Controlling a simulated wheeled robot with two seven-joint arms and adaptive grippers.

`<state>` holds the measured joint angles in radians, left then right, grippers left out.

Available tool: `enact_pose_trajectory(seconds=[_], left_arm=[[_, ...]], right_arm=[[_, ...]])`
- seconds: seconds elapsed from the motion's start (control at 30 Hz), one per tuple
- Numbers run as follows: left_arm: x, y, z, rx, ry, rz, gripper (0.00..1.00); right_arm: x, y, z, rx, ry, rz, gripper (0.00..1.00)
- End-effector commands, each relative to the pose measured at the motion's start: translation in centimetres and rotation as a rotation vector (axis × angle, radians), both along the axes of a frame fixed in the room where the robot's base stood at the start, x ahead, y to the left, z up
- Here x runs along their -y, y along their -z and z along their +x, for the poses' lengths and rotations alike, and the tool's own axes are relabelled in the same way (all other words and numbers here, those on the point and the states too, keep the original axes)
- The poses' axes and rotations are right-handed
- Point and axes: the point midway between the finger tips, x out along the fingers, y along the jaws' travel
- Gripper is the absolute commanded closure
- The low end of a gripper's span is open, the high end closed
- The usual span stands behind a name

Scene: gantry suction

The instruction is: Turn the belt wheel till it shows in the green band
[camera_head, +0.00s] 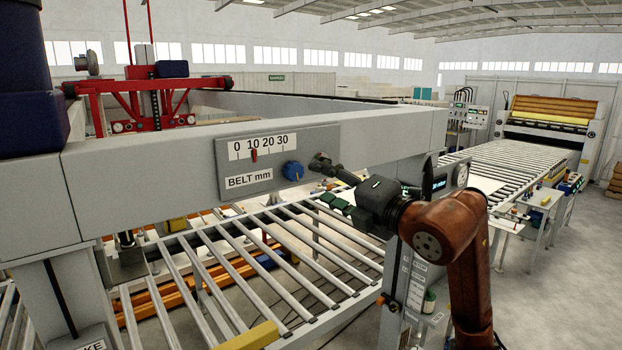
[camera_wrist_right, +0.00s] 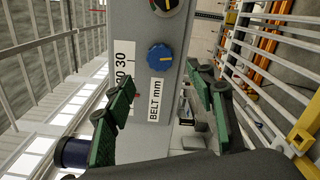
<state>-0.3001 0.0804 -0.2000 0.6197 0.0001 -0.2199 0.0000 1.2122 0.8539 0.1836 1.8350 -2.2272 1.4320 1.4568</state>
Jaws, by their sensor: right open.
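The belt wheel is a blue knob (camera_head: 293,170) on a grey panel on the gantry beam; it also shows in the right wrist view (camera_wrist_right: 160,58), with a yellow mark on its face. Left of it in the head view is a white scale (camera_head: 263,146) marked 0 to 30, with a red pointer (camera_head: 254,155) near 10. I see no green band on the scale. Below is the label "BELT mm" (camera_head: 249,180). My right gripper (camera_head: 322,183) is open, just right of the knob; its green-padded fingers (camera_wrist_right: 160,78) lie either side of it, apart from it. My left gripper is not in view.
The grey beam (camera_head: 400,132) runs across above a roller conveyor (camera_head: 215,262). A dark round dial (camera_wrist_right: 170,4) shows at the wrist view's top edge. A red suction frame (camera_head: 150,90) stands behind the beam. A yellow block (camera_head: 250,337) lies at the front.

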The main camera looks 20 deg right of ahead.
Motion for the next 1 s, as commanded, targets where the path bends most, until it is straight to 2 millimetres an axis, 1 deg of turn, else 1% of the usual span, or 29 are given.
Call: enact_pose_trajectory(seconds=[0.03,0.1,0.23,0.67,0.77,0.87,0.97,1.0], left_arm=[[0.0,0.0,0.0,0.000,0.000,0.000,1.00],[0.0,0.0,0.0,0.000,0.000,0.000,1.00],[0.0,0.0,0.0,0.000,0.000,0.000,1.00],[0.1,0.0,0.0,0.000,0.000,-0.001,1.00],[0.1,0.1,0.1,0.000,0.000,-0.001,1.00],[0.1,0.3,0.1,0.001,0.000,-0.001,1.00],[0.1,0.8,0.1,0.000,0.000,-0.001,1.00],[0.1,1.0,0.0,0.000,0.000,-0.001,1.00]], right_arm=[[0.3,0.0,-0.7,0.002,0.001,-0.001,0.50],[0.6,0.0,-1.4,0.001,0.001,-0.001,0.50],[0.8,0.0,-2.2,0.001,0.000,0.000,0.50],[0.8,0.0,-2.3,0.001,-0.001,0.000,0.50],[0.7,0.5,-2.1,-0.008,-0.010,0.000,0.50],[-0.2,2.8,-0.7,-0.045,-0.062,0.003,0.50],[-1.8,7.6,1.7,-0.114,-0.174,0.028,0.50],[-2.6,10.2,2.8,-0.146,-0.233,0.053,0.50]])
